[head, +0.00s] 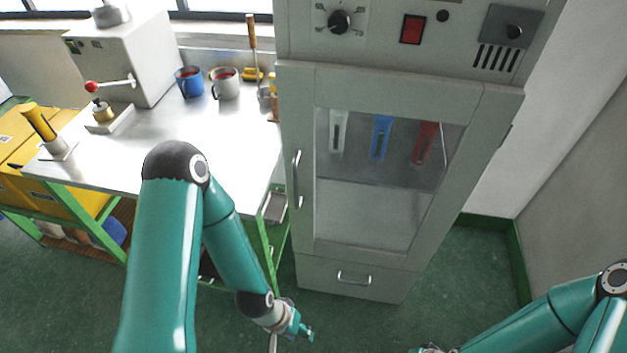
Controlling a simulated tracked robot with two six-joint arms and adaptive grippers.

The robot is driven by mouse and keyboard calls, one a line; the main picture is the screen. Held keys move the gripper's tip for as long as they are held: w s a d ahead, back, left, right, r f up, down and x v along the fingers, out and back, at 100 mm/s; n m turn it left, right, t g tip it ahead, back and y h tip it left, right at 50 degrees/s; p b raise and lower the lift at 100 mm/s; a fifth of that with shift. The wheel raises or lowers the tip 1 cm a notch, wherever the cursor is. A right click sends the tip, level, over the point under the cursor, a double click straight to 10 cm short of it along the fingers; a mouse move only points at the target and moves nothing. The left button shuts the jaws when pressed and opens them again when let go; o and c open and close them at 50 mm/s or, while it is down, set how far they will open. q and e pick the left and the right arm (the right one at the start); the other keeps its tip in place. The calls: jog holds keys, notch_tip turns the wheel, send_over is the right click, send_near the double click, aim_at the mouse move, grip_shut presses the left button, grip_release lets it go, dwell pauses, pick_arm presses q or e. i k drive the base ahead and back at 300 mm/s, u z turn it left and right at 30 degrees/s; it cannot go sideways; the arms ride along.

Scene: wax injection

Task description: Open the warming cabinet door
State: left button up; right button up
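The grey warming cabinet (300,120) stands right of the centre. Its door (360,255) is shut and has a window (370,200). White, blue and red items hang behind the glass. The vertical door handle (297,180) is on the door's left edge. My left gripper (306,334) is low, in front of the cabinet's lower left corner and well below the handle, touching nothing that I can see. Its fingers are too small to judge. My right gripper (428,349) is barely in view at the bottom edge, mostly cut off.
A steel-topped table (190,140) left of the cabinet bears a grey machine (120,60), a blue mug (189,82) and a white mug (226,84). A drawer (350,278) is under the cabinet door. Green floor (465,290) is clear at the right, up to the wall.

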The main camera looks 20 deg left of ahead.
aim_at(487, 112)
jog(key=z, duration=0.3)
jog(key=k, duration=1.65)
jog(key=u, duration=0.6)
jog(key=i, duration=1.7)
jog(key=z, duration=0.05)
